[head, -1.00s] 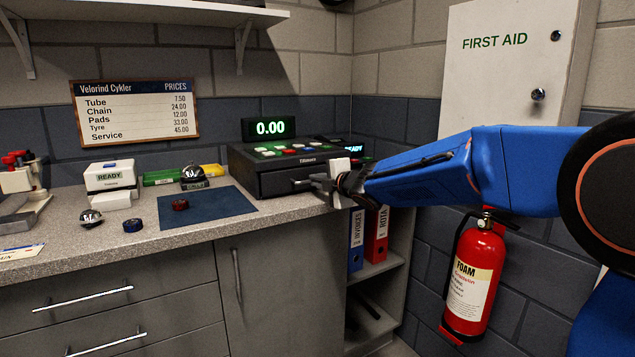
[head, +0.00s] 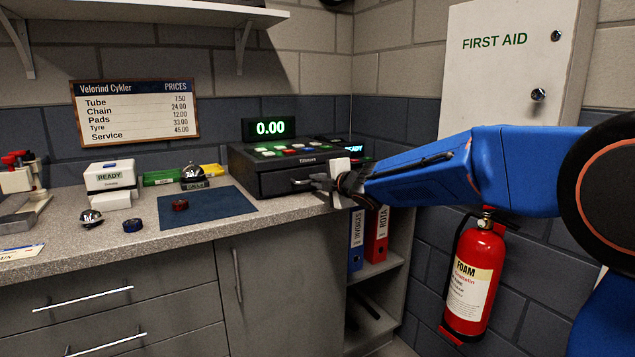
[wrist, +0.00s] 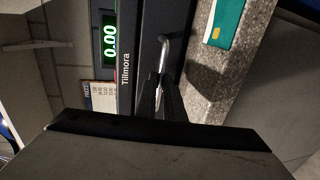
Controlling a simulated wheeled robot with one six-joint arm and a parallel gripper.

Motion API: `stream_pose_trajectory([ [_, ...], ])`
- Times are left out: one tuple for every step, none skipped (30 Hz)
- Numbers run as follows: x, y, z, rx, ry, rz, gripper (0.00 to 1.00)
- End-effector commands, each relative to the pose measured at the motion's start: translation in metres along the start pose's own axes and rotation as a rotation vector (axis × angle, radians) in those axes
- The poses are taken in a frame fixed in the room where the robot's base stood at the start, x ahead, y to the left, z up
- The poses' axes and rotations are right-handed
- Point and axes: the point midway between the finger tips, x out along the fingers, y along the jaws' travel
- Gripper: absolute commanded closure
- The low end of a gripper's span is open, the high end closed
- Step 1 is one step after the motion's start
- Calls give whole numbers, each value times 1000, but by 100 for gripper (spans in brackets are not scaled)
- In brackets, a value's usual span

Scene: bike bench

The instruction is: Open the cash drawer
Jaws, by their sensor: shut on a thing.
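The cash register (head: 285,160) is a dark box with coloured keys on the worktop, and its display (head: 270,128) reads 0.00. The cash drawer (head: 276,184) is its dark lower front. It looks shut, with no gap that I can make out. A metal bar handle (wrist: 163,52) on the drawer front shows in the wrist view. My gripper (head: 318,184) reaches in from the right, and its fingers (wrist: 160,84) are closed around the handle in the wrist view. The fingers hide part of the handle.
A blue mat (head: 208,215) with a red round item lies left of the register. A teal card (wrist: 226,20) lies on the worktop in the wrist view. Binders (head: 375,238) stand on the shelf below. A fire extinguisher (head: 472,280) and first aid cabinet (head: 495,75) hang at right.

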Motion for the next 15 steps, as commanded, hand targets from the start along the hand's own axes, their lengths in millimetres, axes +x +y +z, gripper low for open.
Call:
stream_pose_trajectory([
  [0,-1,0,0,-1,-2,100],
  [0,-1,0,0,-1,-2,100],
  [0,-1,0,0,-1,-2,100],
  [0,-1,0,0,-1,-2,100],
  [0,-1,0,0,-1,-2,100],
  [-1,-1,0,0,-1,-2,100],
  [-2,-1,0,0,-1,-2,100],
  [-4,-2,0,0,-1,-2,100],
  [-6,-2,0,0,-1,-2,100],
  [-9,-3,0,1,-1,-2,100],
  [-12,-4,1,1,-1,-2,100],
  [-18,-4,1,0,-1,-1,100],
  [-23,-5,1,0,-1,-1,100],
  [-28,-7,1,0,-2,-1,100],
  [-36,-8,1,0,-2,-1,100],
])
